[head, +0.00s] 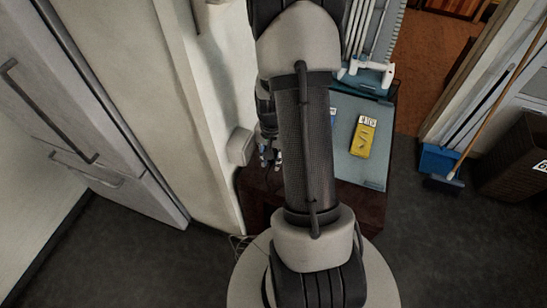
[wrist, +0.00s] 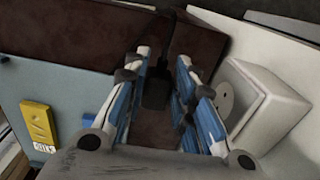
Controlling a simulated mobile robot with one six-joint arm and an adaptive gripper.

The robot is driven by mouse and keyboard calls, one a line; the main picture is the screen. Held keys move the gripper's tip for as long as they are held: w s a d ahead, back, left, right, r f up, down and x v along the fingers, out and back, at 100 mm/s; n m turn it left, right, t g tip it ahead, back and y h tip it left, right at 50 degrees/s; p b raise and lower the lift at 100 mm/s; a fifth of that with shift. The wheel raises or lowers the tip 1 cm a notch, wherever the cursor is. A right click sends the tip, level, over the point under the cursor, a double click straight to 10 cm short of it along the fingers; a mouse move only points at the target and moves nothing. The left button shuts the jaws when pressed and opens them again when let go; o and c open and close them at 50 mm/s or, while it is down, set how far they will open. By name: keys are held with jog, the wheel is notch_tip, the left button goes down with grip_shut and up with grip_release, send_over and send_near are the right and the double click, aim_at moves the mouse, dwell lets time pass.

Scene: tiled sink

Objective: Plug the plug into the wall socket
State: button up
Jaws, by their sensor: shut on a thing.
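The plug (wrist: 157,90) is black, with a dark cord running up from it in the wrist view. My gripper (wrist: 162,60) has its blue fingers on both sides of the plug and is shut on it. The plug's prongs cannot be made out. The wall socket (wrist: 228,97) is a white box with a round face, just right of my fingers in the wrist view. The plug is apart from it. In the head view the socket box (head: 241,147) is on the wall, left of my gripper (head: 270,158). My arm hides part of this area.
A dark brown table (head: 253,205) stands below, with a light blue board (head: 345,105) on it. A yellow object (head: 363,137) lies on the board. A white rack (head: 366,45) is behind. A blue dustpan (head: 436,160) and a dark basket (head: 515,160) stand right. Floor between is clear.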

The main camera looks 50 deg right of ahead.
jog(key=w, duration=0.1)
jog(key=w+a, duration=0.1)
jog(key=w, duration=0.1)
jog(key=w+a, duration=0.1)
jog(key=shift+w, duration=0.35)
jog(key=shift+w+d+r, duration=0.1)
jog(key=shift+w+r, duration=0.1)
jog(key=shift+w, duration=0.15)
dwell(1.5)
jog(key=shift+w+a+r, duration=0.1)
jog(key=shift+w+a, duration=0.1)
jog(key=shift+w, duration=0.35)
dwell(0.9)
jog(key=o, duration=0.7)
jog(key=shift+o, duration=1.3)
jog(key=shift+r, duration=0.2)
jog(key=shift+o, duration=0.4)
jog(key=r, duration=0.5)
jog(key=shift+s+a+r, duration=0.15)
jog(key=shift+s+r, duration=0.1)
jog(key=shift+r, duration=0.05)
jog(key=shift+s+d+r, duration=0.25)
jog(key=shift+s+r, duration=0.4)
jog(key=shift+r, duration=0.1)
